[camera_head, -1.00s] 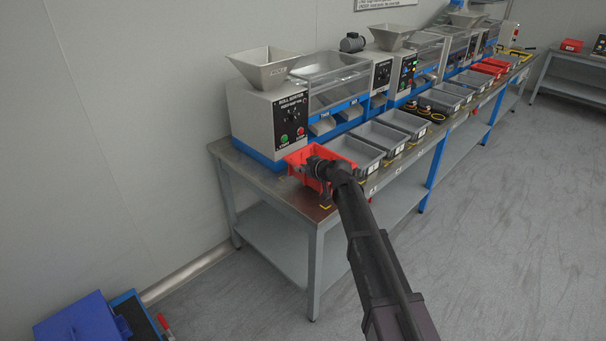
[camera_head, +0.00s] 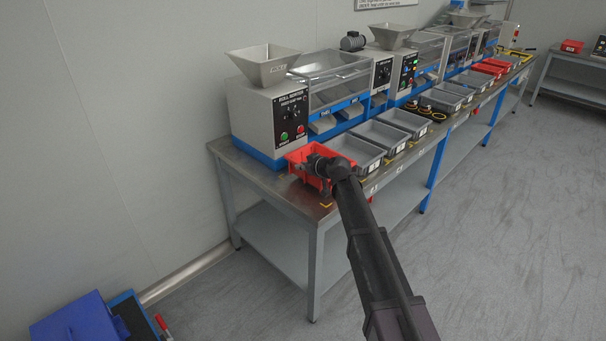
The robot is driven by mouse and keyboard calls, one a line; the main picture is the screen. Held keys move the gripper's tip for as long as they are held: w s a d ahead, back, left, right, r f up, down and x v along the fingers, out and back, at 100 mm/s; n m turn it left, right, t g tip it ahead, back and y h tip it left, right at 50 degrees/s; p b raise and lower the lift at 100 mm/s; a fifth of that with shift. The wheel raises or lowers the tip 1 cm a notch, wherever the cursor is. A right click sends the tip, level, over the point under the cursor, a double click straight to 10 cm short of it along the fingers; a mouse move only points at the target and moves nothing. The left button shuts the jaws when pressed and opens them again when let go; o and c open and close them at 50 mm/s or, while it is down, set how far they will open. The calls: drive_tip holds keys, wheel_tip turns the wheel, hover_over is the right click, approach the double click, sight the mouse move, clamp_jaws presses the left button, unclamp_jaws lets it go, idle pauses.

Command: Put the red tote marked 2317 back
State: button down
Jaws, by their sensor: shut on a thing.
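A red tote (camera_head: 299,155) is at the near left end of the long steel bench (camera_head: 263,176), in front of the first sorter and to the left of the row of grey trays. My gripper (camera_head: 318,167) is shut on the tote's front side; my arm hides part of it. I cannot make out any number on the tote. Whether it rests fully on the bench top or sits slightly above it is hard to tell. Yellow corner marks (camera_head: 326,205) show on the bench edge just in front of it.
Grey trays (camera_head: 352,148) stand close on the tote's right. The first sorter (camera_head: 266,115) with its hopper stands behind. More red totes (camera_head: 490,68) are far along the bench. A blue box (camera_head: 80,320) is on the floor at lower left. The floor at right is clear.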

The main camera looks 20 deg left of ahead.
drive_tip(key=shift+f+b, duration=0.6)
drive_tip(key=shift+f, duration=0.3)
drive_tip(key=c, duration=0.7)
unclamp_jaws()
drive_tip(key=shift+o, duration=0.2)
drive_tip(key=shift+r, duration=0.1)
drive_tip(key=shift+s+d+r, duration=0.1)
drive_tip(key=shift+d, duration=0.1)
drive_tip(key=p+v, duration=0.5)
drive_tip(key=v, duration=0.6)
drive_tip(key=shift+d, duration=0.3)
